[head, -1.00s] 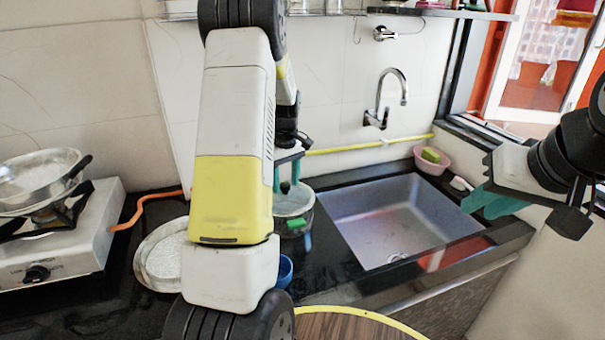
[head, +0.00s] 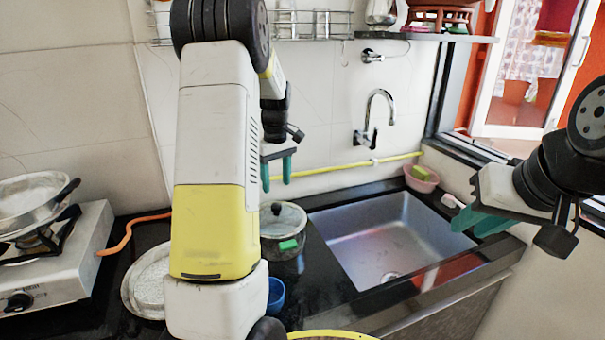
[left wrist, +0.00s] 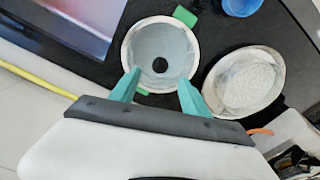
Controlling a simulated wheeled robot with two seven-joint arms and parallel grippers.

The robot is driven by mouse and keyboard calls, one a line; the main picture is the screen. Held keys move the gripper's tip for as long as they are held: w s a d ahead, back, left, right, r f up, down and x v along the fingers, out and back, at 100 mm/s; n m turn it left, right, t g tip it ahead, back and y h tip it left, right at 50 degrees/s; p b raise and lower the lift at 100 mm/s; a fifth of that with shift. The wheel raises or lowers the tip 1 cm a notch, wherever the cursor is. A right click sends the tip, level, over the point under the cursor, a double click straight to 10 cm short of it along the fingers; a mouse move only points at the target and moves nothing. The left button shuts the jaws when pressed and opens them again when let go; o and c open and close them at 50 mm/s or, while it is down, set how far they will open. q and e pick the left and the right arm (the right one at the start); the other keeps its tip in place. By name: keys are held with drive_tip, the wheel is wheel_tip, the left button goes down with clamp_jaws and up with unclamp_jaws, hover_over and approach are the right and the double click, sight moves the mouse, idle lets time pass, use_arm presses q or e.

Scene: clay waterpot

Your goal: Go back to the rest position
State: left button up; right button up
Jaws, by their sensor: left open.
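My left gripper (head: 278,170) hangs fingers-down above the lidded pot (head: 283,250), apart from it. Its two teal fingers are open with nothing between them. In the left wrist view the fingers (left wrist: 160,90) are spread in front of the pot's round lid with its dark knob (left wrist: 160,65). My right gripper (head: 475,222) is at the right, near the sink's right side, with teal fingers pointing left. Nothing shows held in it, but its finger gap is unclear. A reddish-brown clay item (head: 440,14) on the upper shelf is cut off by the top edge.
The sink (head: 385,235) and tap (head: 378,110) are right of the pot. A blue cup (head: 276,294) and pale round dish (head: 145,283) stand near my left arm. A stove (head: 50,265) with a pan is at left. A pink bowl (head: 421,178) sits behind the sink.

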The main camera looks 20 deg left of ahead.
use_arm(q)
drive_tip(key=s+d+r+m+t+h, duration=0.1)
drive_tip(key=s+d+r+m+t, duration=0.1)
drive_tip(key=s+d+r+m, duration=0.3)
drive_tip(key=s+d+r+t+h, duration=0.1)
drive_tip(key=s+d+r, duration=0.2)
drive_tip(key=s+r, duration=0.4)
drive_tip(key=s+d+r+m+t, duration=0.1)
drive_tip(key=s+d+m+t, duration=0.2)
drive_tip(key=s, duration=1.2)
drive_tip(key=d+m, duration=0.3)
drive_tip(key=shift+d+r+m+h, duration=0.15)
drive_tip(key=shift+m+h, duration=0.15)
